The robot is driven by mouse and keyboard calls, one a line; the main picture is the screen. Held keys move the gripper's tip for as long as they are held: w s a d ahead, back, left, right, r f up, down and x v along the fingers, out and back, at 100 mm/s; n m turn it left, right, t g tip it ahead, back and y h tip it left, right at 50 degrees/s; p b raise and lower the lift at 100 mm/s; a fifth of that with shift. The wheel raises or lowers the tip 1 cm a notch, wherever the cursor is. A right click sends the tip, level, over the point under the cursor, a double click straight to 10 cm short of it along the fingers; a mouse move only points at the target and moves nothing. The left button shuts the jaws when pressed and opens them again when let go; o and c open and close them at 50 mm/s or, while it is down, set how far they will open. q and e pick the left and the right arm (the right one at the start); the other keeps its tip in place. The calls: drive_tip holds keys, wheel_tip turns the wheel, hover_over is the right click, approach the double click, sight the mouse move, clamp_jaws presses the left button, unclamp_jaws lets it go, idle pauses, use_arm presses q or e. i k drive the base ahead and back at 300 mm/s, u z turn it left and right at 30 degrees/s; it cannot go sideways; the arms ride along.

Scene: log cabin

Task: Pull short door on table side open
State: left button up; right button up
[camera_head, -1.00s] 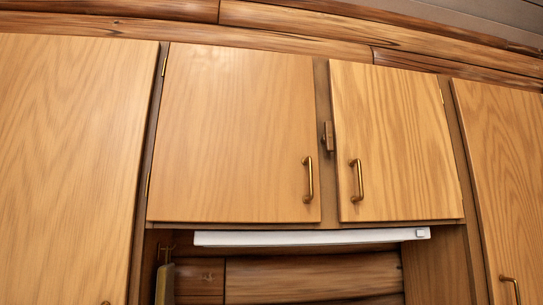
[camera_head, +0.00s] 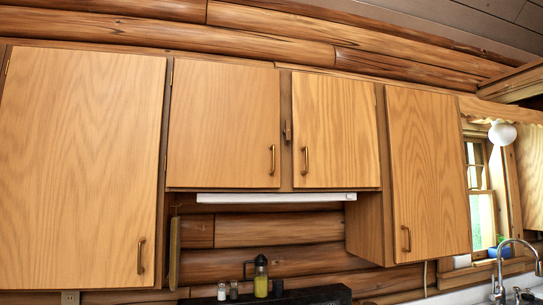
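Two short wooden cabinet doors hang side by side in the middle of the upper cabinets. The left short door (camera_head: 222,125) has a brass handle (camera_head: 272,160) near its lower right corner. The right short door (camera_head: 337,130) has a brass handle (camera_head: 305,160) near its lower left corner. Both short doors look shut. Tall doors flank them, a left one (camera_head: 80,160) and a right one (camera_head: 428,170), both shut. The table is not clearly in view, so I cannot tell which short door is on its side. Neither of my grippers is in view.
A white light strip (camera_head: 275,197) runs under the short doors. Below, a dark surface (camera_head: 310,295) holds a bottle (camera_head: 261,277) and small jars. At right are a window (camera_head: 480,200), a faucet (camera_head: 515,250) and a globe lamp (camera_head: 502,133).

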sight(225, 126)
drive_tip(key=u, duration=0.5)
drive_tip(key=i, duration=1)
drive_tip(key=z, duration=0.95)
